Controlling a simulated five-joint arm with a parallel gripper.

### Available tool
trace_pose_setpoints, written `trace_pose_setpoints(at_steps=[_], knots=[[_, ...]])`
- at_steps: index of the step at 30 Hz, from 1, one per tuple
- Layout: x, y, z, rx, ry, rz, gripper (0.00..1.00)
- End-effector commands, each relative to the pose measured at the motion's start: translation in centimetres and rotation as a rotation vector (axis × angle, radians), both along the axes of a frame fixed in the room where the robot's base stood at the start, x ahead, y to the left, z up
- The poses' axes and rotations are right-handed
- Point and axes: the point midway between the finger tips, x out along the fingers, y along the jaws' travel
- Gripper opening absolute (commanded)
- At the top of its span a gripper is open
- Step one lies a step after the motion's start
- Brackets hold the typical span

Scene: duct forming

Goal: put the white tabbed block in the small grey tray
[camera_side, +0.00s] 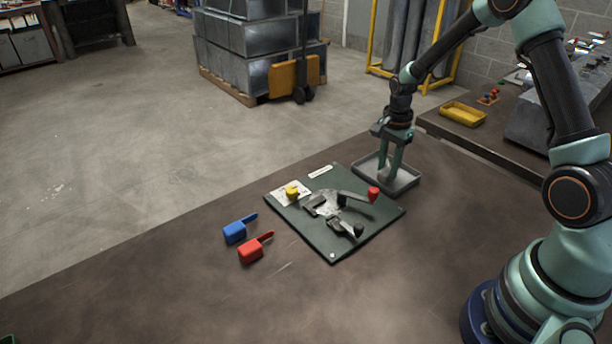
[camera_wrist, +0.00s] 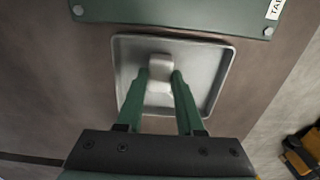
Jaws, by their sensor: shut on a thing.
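The small grey tray (camera_side: 404,184) stands at the far edge of the dark table, beside the green board. It fills the middle of the wrist view (camera_wrist: 208,62). My gripper (camera_side: 389,170) points down over the tray with its fingertips at or inside the rim. In the wrist view my gripper (camera_wrist: 160,76) is shut on the white tabbed block (camera_wrist: 160,62), which is held between the green fingertips above the tray floor. I cannot tell whether the block touches the floor. In the side view the block is not clearly visible behind the fingers.
The green board (camera_side: 330,246) carries a metal clamp with a red knob (camera_side: 374,194) and a yellow piece (camera_side: 292,192). A blue scoop-shaped block (camera_side: 235,232) and a red one (camera_side: 251,250) lie left of it. The near table is clear.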

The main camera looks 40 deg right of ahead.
Motion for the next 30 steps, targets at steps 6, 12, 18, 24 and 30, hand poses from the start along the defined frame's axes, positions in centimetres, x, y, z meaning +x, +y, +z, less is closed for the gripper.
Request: trace_pose_setpoints(at_steps=[6,12,18,24,30], knots=[[0.0,0.0,-0.2,0.000,0.000,0.000,0.66],[0.0,0.0,-0.2,0.000,0.000,0.000,0.66],[0.0,0.0,0.5,0.000,-0.001,0.000,0.66],[0.1,0.0,3.9,-0.002,-0.005,0.000,0.66],[0.1,0.0,8.0,-0.002,-0.005,0.000,0.66]])
